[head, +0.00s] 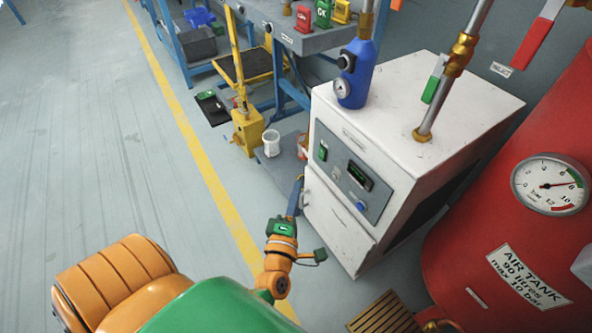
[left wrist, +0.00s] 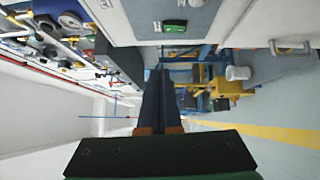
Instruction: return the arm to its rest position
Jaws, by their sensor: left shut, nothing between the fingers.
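My left arm (head: 277,262), orange with a green wrist, reaches up from the bottom middle of the head view. My left gripper (head: 295,197) is shut with nothing between its dark fingers. It is just left of the lower front of the white cabinet (head: 335,222); I cannot tell whether it touches it. In the left wrist view the gripper's fingers (left wrist: 160,85) lie together and point away toward the workbench. My right gripper is not in view.
A red air tank (head: 480,245) with a gauge stands at right. A blue filter (head: 356,75) and pipes rise from the cabinet. A white cup (head: 271,143) and yellow stand (head: 247,128) are beyond the gripper. The floor at left is clear past the yellow line (head: 190,118).

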